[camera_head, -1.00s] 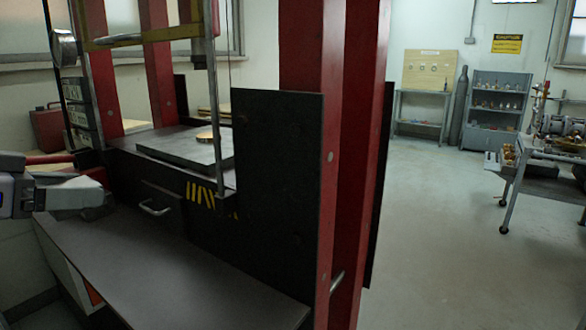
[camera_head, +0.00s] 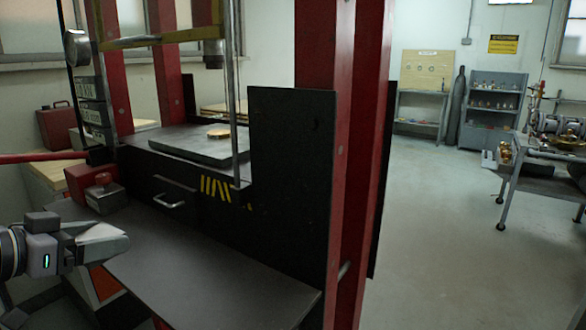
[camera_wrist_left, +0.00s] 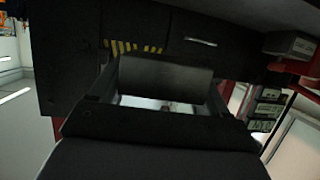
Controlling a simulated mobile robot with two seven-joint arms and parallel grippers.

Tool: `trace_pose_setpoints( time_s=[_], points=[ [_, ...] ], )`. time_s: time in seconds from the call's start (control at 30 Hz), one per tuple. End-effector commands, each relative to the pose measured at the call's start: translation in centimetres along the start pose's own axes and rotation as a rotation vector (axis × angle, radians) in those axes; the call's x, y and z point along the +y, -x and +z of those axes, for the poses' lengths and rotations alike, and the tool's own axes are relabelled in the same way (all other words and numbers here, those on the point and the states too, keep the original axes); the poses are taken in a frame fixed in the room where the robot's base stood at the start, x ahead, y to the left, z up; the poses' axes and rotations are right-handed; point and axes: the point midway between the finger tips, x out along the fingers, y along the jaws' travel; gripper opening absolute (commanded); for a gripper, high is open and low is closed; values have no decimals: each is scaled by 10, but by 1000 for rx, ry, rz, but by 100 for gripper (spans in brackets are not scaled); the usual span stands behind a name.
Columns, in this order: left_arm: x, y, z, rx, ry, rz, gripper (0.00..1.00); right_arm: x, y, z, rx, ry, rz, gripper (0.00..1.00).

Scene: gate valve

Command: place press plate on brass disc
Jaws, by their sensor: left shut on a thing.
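The brass disc (camera_head: 218,132) lies flat on a dark grey slab (camera_head: 190,146) on the bed of the red-framed press. My left gripper (camera_head: 108,242) is at the lower left, lower than the disc and well to its left, near the dark bench in front of the press. In the left wrist view a dark grey flat piece (camera_wrist_left: 165,80), seemingly the press plate, sits between the fingers of the shut gripper. In the head view the held plate cannot be told clearly from the fingers. My right gripper is not in view.
The dark bench top (camera_head: 210,275) is clear. A black side panel (camera_head: 290,170) and a red upright (camera_head: 355,130) close off the press on the right. A red box with a lever (camera_head: 103,190) stands left of the drawer handle (camera_head: 170,203). A press ram (camera_head: 213,50) hangs above the disc.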

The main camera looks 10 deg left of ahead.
Motion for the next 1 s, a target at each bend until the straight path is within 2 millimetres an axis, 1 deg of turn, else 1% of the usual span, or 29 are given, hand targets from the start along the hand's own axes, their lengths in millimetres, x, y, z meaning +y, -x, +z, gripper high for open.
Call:
trace_pose_setpoints(
  time_s=[0.1, 0.2, 0.33, 0.5, 0.73, 1.0],
  points=[
    [9, -15, 21, 11, 16, -35, 0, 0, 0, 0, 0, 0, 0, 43],
    [16, -26, 36, 12, 27, -68, 0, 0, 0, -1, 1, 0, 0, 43],
    [28, -38, 52, 13, 43, -111, 0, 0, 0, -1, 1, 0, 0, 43],
    [46, -50, 65, 15, 64, -168, 0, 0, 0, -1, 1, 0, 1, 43],
    [73, -58, 71, 16, 93, -249, 0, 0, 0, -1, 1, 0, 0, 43],
    [106, -58, 65, 18, 136, -358, 0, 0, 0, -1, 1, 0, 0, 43]
  ],
)
